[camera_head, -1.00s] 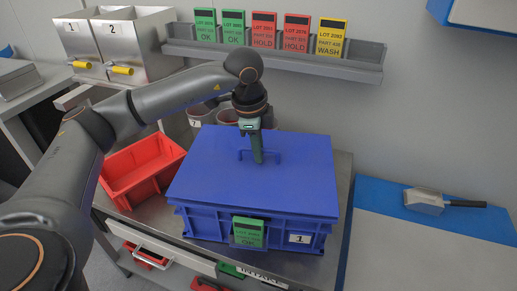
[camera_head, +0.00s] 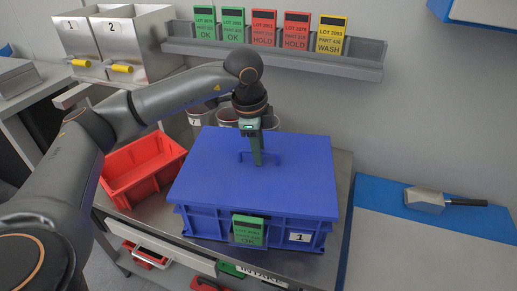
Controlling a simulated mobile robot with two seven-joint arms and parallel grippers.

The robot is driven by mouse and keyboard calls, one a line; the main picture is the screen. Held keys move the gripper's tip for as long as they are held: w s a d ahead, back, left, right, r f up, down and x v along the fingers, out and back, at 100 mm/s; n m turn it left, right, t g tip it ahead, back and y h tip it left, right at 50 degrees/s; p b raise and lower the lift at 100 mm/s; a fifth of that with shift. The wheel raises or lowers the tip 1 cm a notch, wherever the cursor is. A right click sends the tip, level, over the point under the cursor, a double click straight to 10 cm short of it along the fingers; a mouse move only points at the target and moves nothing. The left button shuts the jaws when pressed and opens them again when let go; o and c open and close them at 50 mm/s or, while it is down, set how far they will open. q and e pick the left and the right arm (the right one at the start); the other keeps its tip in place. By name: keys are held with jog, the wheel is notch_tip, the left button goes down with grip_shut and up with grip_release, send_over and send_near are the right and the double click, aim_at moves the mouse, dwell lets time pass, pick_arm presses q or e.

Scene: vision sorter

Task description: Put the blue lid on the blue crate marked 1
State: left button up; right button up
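The blue crate (camera_head: 283,234) marked 1 stands on the metal table, with a green card reading OK on its front. The blue lid (camera_head: 225,190) lies over the top of the crate, and its edges look roughly in line with the crate's rim. My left gripper (camera_head: 258,160) points down at the raised handle (camera_head: 275,155) in the middle of the lid. Its fingers overlap the handle, but from this angle I cannot tell whether they grip it. My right gripper is not in view.
A red bin (camera_head: 143,172) stands left of the crate. Cups (camera_head: 227,116) stand behind it. A wall rack (camera_head: 275,55) holds several lot cards. A scoop (camera_head: 425,200) lies on the blue-and-grey bench at right. Steel bins (camera_head: 115,45) marked 1 and 2 are at back left.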

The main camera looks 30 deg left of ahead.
aim_at(252, 168)
pick_arm(q)
jog(key=shift+o, duration=1.1)
notch_tip(252, 168, up, 12)
jog(key=s, duration=0.2)
jog(key=shift+a+r, duration=0.15)
jog(key=shift+s, duration=0.15)
